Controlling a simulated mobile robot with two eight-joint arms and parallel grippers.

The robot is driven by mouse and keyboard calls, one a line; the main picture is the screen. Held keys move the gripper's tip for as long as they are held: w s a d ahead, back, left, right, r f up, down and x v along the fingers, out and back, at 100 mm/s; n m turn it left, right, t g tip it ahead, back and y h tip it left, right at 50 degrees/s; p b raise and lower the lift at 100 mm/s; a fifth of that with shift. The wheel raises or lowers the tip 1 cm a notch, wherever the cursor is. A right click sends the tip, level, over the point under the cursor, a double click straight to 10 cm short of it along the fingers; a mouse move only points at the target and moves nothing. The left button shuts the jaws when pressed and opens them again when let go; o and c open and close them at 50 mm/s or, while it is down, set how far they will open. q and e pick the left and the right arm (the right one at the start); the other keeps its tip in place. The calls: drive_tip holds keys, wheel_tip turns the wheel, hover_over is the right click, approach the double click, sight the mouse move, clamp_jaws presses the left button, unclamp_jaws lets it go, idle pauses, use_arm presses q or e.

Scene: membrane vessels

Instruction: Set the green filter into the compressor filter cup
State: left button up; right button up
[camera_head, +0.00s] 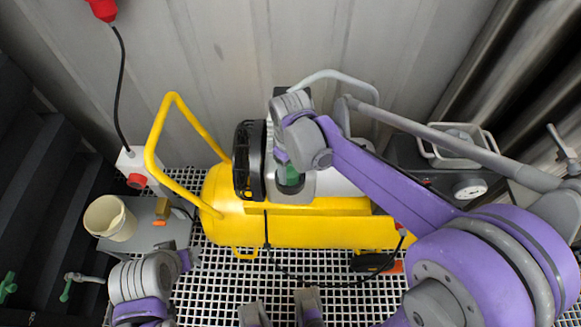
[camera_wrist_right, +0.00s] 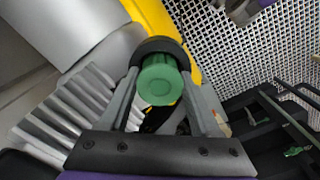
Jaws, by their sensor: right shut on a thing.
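The green filter (camera_head: 292,175) is above the yellow compressor (camera_head: 290,228), close to its black motor cover, partly hidden by my right wrist. My right gripper (camera_head: 287,163) is shut on it. A dark round rim (camera_wrist_right: 158,45), seemingly the filter cup, shows right behind the filter. The filter overlaps this rim, but how deep it sits cannot be told.
A beige bucket (camera_head: 110,218) stands on a grey box at the left. A yellow handle (camera_head: 158,135) rises at the compressor's left end. A dark machine with a gauge (camera_head: 469,189) stands at the right. A black cable lies across the white grating (camera_head: 225,270).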

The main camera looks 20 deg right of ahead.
sight(291, 169)
drive_tip(key=o, duration=1.4)
wheel_tip(291, 169, up, 11)
drive_tip(key=shift+f+p, duration=0.1)
drive_tip(key=shift+p, duration=0.45)
drive_tip(key=s+d+f+m+t+p, duration=0.1)
drive_tip(key=s+d+m, duration=0.1)
drive_tip(key=s, duration=0.2)
drive_tip(key=s+d+f+m+t+p, duration=0.1)
drive_tip(key=s+d+f+m+t, duration=0.1)
drive_tip(key=s, duration=0.3)
drive_tip(key=s+d+f+m+t+p, duration=0.1)
drive_tip(key=s+d+m+t, duration=0.1)
drive_tip(key=s, duration=0.3)
drive_tip(key=shift+d+f+m+p, duration=0.2)
drive_tip(key=shift+d+m+p, duration=0.1)
drive_tip(key=shift+m+p, duration=0.15)
